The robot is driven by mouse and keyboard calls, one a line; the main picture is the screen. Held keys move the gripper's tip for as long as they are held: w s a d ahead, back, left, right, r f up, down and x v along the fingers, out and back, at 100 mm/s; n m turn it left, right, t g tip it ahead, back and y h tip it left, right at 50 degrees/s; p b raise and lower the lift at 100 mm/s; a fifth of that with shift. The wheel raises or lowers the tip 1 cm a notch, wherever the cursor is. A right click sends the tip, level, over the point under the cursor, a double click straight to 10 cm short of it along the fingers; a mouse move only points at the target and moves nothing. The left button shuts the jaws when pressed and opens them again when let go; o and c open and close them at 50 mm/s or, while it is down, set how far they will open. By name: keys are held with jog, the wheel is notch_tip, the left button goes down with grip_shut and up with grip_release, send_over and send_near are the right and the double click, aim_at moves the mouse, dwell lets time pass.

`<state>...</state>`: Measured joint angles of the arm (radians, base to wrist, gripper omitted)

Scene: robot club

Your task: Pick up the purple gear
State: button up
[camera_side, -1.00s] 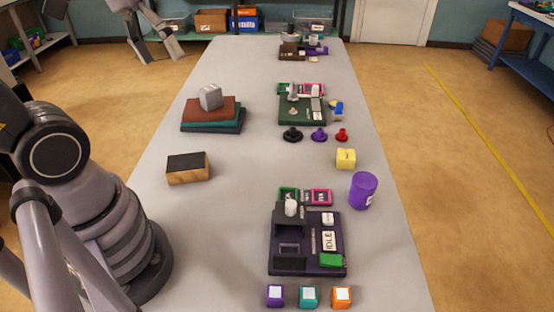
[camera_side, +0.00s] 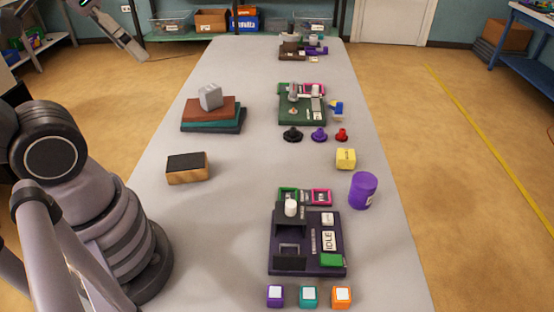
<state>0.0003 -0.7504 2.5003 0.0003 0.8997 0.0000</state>
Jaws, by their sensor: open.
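The purple gear (camera_side: 319,134) lies on the grey table in the side view, between a black gear (camera_side: 292,134) and a smaller red gear (camera_side: 341,134). The three gears sit in a row just in front of the green machine base (camera_side: 302,118). My gripper (camera_side: 138,54) is high at the upper left, far from the gears, open and apart from everything. Its fingers are small and seen at an angle.
A stack of slabs (camera_side: 210,120) with a grey block on top stands left of the gears. A black-topped box (camera_side: 187,169), yellow cube (camera_side: 346,159), purple cylinder (camera_side: 363,190) and dark purple machine base (camera_side: 335,268) stand nearer. The table's middle (camera_side: 240,165) is clear.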

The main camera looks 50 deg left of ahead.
jog(key=c, duration=0.4)
jog(key=shift+w, duration=0.1)
